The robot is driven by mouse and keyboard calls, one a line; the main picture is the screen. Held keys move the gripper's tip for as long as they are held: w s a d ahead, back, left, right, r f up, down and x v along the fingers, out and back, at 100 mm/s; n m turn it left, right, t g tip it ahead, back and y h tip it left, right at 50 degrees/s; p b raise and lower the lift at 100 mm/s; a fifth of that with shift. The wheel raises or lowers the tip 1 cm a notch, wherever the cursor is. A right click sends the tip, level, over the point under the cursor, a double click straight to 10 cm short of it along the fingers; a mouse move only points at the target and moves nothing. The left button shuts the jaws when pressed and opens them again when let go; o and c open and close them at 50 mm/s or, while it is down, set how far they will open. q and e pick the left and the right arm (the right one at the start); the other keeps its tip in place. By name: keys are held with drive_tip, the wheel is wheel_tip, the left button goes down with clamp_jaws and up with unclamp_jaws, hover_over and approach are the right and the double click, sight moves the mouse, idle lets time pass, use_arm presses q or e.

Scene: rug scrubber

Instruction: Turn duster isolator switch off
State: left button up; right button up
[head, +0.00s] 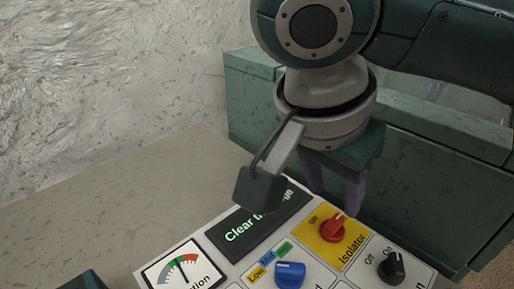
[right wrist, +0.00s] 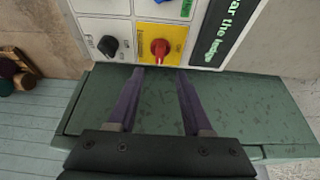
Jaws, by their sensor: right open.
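The isolator switch is a red knob (head: 333,229) on a yellow plate (head: 353,248) marked "Isolator" on the white control panel. Its pale mark points away from the "Off" label at the plate's upper left. The knob also shows in the right wrist view (right wrist: 159,47), at top centre. My right gripper (head: 334,198) is open, with two purple fingers pointing down toward the panel, just behind the knob in the head view. In the right wrist view, its fingertips (right wrist: 160,72) stand apart, short of the knob and roughly centred on it. Nothing is between them.
A black knob (head: 392,267) sits right of the red one and a blue knob (head: 290,274) left of it. A dark display (head: 255,222) and a dial gauge (head: 184,270) are farther left. A green machine body (head: 420,165) stands behind the panel.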

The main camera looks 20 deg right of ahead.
sight(335, 220)
drive_tip(key=b+x, duration=0.1)
drive_tip(key=x, duration=0.7)
drive_tip(key=shift+s, duration=0.1)
clamp_jaws()
